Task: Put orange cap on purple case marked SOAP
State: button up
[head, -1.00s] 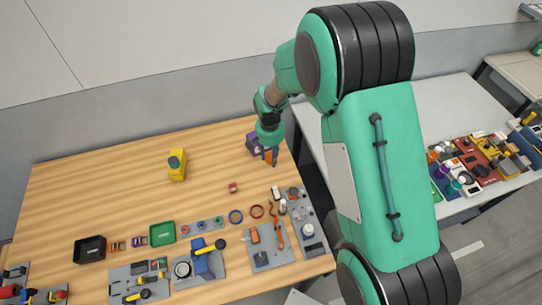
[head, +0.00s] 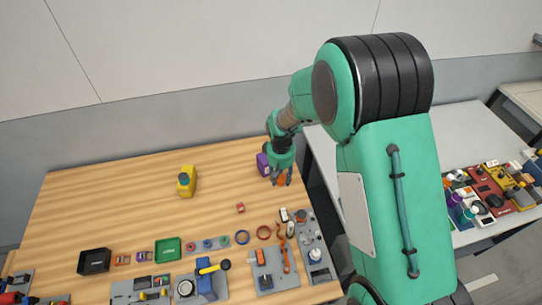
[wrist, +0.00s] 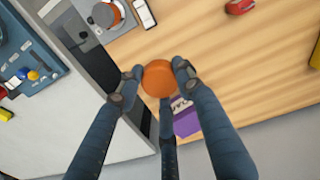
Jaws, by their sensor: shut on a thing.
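The orange cap (wrist: 158,78) shows as a round disc between my fingertips in the wrist view. My gripper (wrist: 158,80) is shut on it, with fingers on both sides and one below. In the head view my gripper (head: 281,181) points down near the table's far right corner, and a bit of orange shows between its fingers. The purple case (head: 263,164) stands just left of my gripper there. Whether the cap touches the table is unclear.
A small red block (head: 240,207) lies in front. Trays, rings and tool boards line the front edge. A gap separates the grey table at right.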

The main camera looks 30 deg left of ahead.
jog(key=n, duration=0.9)
jog(key=shift+s+r+n, duration=0.1)
jog(key=shift+n, duration=0.2)
jog(key=p, duration=0.2)
send_over(263, 164)
jog(key=w+d, duration=0.2)
jog(key=w, duration=0.2)
jog(key=shift+d+f, duration=0.15)
jog(key=shift+f, duration=0.6)
jog(key=shift+w, duration=0.1)
jog(key=shift+f, duration=0.1)
jog(key=shift+f+p, duration=0.5)
jog(key=shift+f, duration=1.2)
jog(key=shift+f, duration=0.15)
